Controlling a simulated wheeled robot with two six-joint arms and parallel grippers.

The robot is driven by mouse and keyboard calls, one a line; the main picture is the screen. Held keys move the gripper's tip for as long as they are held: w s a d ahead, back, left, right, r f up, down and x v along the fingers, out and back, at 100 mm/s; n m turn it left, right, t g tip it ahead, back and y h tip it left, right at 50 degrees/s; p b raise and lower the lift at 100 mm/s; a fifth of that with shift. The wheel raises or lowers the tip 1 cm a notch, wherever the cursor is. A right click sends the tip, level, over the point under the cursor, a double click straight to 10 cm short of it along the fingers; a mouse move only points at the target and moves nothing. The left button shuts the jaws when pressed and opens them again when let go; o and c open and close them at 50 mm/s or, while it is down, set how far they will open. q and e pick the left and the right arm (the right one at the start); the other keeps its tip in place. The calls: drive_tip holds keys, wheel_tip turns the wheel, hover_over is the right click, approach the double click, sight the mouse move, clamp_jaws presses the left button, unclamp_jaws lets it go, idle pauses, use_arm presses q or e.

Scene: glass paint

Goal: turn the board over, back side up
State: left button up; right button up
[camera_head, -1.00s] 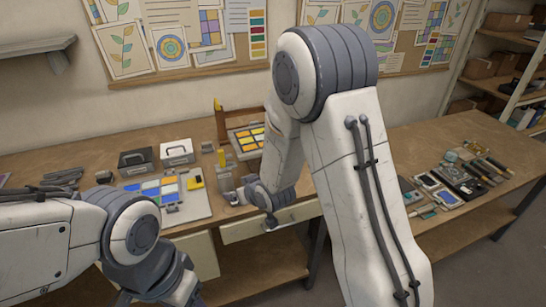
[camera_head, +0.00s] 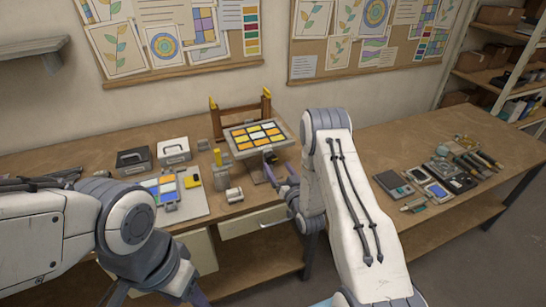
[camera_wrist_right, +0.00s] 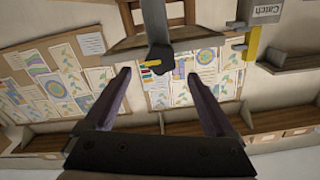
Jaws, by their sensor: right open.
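The board (camera_head: 282,138), a grey-framed panel with yellow, orange and pale tiles facing up, sits tilted in a wooden stand (camera_head: 266,102) on the bench. In the right wrist view its pale edge (camera_wrist_right: 195,43) shows beyond my fingers, with a dark knob (camera_wrist_right: 160,58) at its near side. My right gripper (camera_head: 275,170) is open and empty, just in front of and below the board's near edge. In the wrist view the knob lies ahead, between the two fingers (camera_wrist_right: 160,75), apart from them. My left gripper is mostly cut off at the bottom edge.
A yellow catch labelled "Catch" (camera_wrist_right: 253,40) stands beside the board. Left of it are a tile tray (camera_head: 195,210), a dark box (camera_head: 133,160) and a white box (camera_head: 174,151). Tools (camera_head: 440,180) lie on the right bench. Clear bench lies between board and tools.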

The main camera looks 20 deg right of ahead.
sight(272, 159)
drive_tip(key=shift+w+a+p, duration=0.1)
drive_tip(key=shift+w+p, duration=0.6)
drive_tip(key=shift+w, duration=1.85)
clamp_jaws()
